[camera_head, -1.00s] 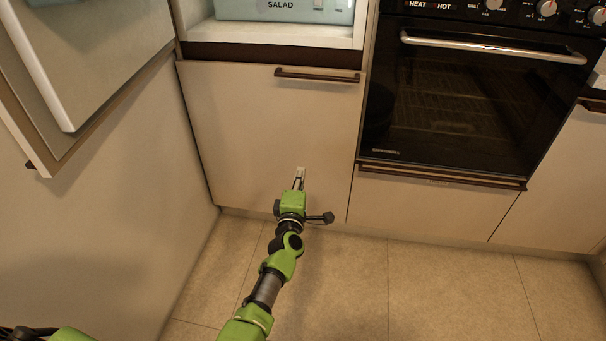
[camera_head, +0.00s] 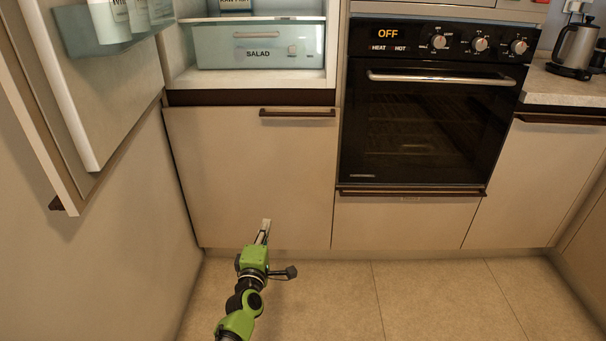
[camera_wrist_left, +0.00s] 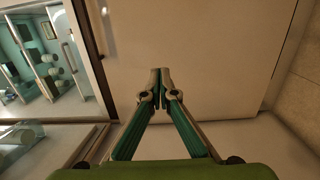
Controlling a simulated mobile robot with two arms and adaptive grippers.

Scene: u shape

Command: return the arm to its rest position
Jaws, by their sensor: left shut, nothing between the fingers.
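My left gripper (camera_head: 264,229) is shut and empty, reaching forward in front of the lower cabinet door (camera_head: 250,165) in the head view. In the left wrist view its two fingertips (camera_wrist_left: 160,75) meet with nothing between them. The green arm behind it comes up from the bottom of the head view. My right gripper is not seen.
The fridge door (camera_head: 95,80) stands open at the left. A drawer marked SALAD (camera_head: 258,47) sits in the open fridge above the cabinet. A black oven (camera_head: 425,120) is at the right, and a kettle (camera_head: 577,45) stands on the counter. The floor (camera_head: 430,300) is clear.

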